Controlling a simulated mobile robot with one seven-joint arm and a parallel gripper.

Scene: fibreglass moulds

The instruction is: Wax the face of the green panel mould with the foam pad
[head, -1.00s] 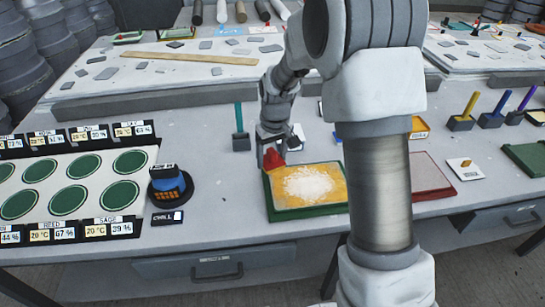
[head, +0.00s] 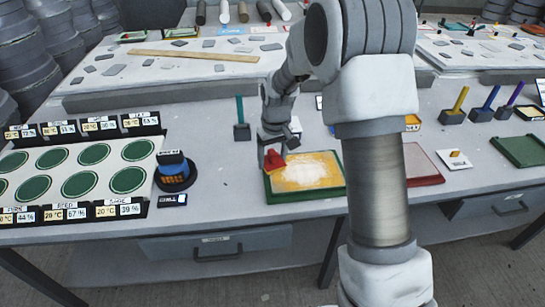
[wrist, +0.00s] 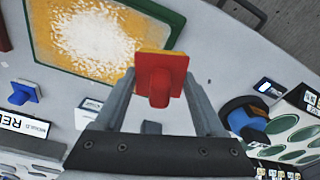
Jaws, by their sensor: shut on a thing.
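The green panel mould (head: 306,197) lies flat on the bench, a shallow tray with a green rim. Its yellow face carries a speckled white patch (head: 310,173) over the middle. The mould also fills the upper left of the wrist view (wrist: 33,42). My gripper (head: 272,161) is shut on the foam pad (wrist: 160,78), a red block with a red grip and a yellow edge. In the head view the pad is at the mould's back left corner. I cannot tell whether it touches the mould. The pad's underside is hidden.
A board with green ovals (head: 80,185) and a dark round-based device with a blue top (head: 175,172) stand left. A teal-handled block (head: 241,130) stands behind the mould. A red-rimmed panel (head: 425,165) lies right, partly behind my arm. Bare bench shows left of the mould.

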